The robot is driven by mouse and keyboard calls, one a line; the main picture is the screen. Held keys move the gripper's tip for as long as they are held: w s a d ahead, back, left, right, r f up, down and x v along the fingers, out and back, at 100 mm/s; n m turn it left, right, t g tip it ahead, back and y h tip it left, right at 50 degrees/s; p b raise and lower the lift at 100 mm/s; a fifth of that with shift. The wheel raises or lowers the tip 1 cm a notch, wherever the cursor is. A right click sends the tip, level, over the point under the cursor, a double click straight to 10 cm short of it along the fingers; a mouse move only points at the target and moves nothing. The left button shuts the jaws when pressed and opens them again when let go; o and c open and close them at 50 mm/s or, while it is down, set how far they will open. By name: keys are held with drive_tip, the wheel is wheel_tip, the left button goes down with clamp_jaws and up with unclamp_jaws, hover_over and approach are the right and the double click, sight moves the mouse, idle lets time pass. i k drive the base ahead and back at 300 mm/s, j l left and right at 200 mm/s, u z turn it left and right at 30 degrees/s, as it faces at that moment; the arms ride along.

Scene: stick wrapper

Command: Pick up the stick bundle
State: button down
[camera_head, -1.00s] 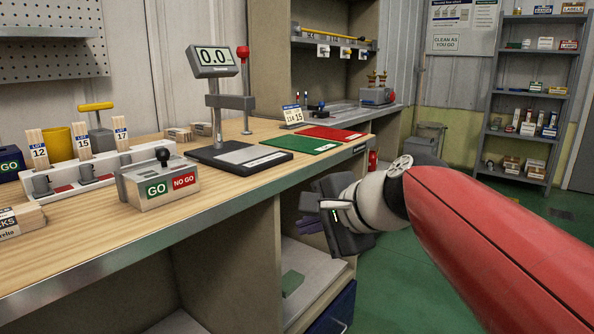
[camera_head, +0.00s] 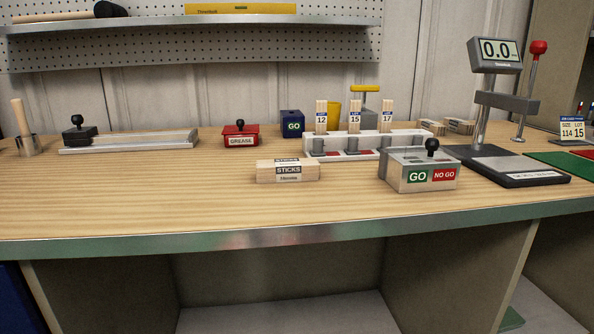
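My gripper and arm are not in view now.
Behind the bundle stand a white rack (camera_head: 370,141) holding lot sticks 12, 15 and 17, a red grease box (camera_head: 240,136) and a blue GO box (camera_head: 292,123). A display gauge (camera_head: 495,60) stands right. The bench front left of the bundle is clear.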

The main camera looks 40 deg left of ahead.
sight(282, 170)
drive_tip(key=u, duration=1.9)
drive_tip(key=l+u, duration=0.45)
drive_tip(key=l, duration=0.45)
